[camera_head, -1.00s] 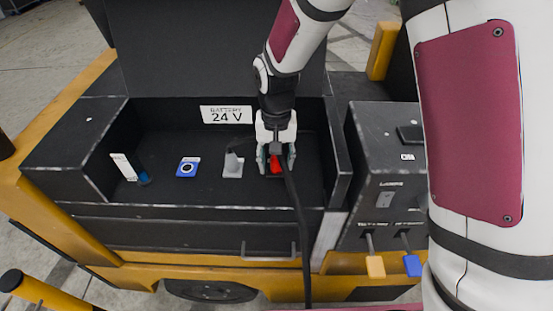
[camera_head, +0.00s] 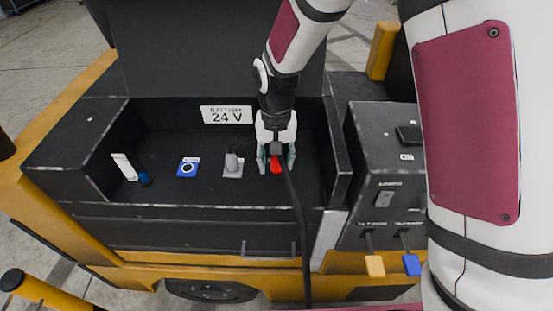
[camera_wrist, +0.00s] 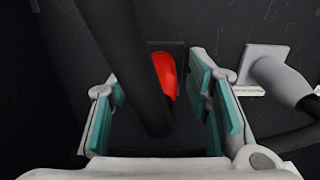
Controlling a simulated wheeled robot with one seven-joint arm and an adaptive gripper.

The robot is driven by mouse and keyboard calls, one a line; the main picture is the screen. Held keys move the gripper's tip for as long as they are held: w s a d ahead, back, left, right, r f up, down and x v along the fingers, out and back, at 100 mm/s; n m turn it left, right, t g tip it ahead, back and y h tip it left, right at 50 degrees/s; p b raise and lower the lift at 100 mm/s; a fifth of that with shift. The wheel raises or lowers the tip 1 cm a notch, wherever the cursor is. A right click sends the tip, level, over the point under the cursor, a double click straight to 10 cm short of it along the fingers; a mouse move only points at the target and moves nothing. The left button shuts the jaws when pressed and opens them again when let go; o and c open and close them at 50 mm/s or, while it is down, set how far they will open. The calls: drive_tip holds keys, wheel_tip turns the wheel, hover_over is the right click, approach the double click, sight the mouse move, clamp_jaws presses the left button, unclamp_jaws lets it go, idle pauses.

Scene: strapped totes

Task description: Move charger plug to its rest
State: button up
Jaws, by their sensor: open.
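My gripper (camera_head: 276,166) points down into the right part of the dark tray. Its teal-padded fingers are apart. A red piece (camera_head: 276,167) lies between and below the fingers; in the wrist view it (camera_wrist: 165,74) sits on a dark plate, with clear gaps to both fingers. A thick black cable (camera_wrist: 130,65) passes over it and between the fingers, hiding part of it. A grey plug (camera_head: 232,161) stands on a light plate to the left of my gripper; it also shows at the right of the wrist view (camera_wrist: 268,72). I cannot tell which piece is the charger plug.
The tray's front wall (camera_head: 190,212) and right wall (camera_head: 339,155) enclose the gripper. A blue socket plate (camera_head: 187,167) and a blue-tipped piece (camera_head: 143,178) are at left. The black cable (camera_head: 300,235) hangs over the front edge. A switch box (camera_head: 375,165) stands at right.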

idle(0.5)
clamp_jaws()
drive_tip(key=shift+r, duration=0.1)
drive_tip(key=shift+r+p, duration=1.15)
drive_tip(key=shift+r, duration=1.75)
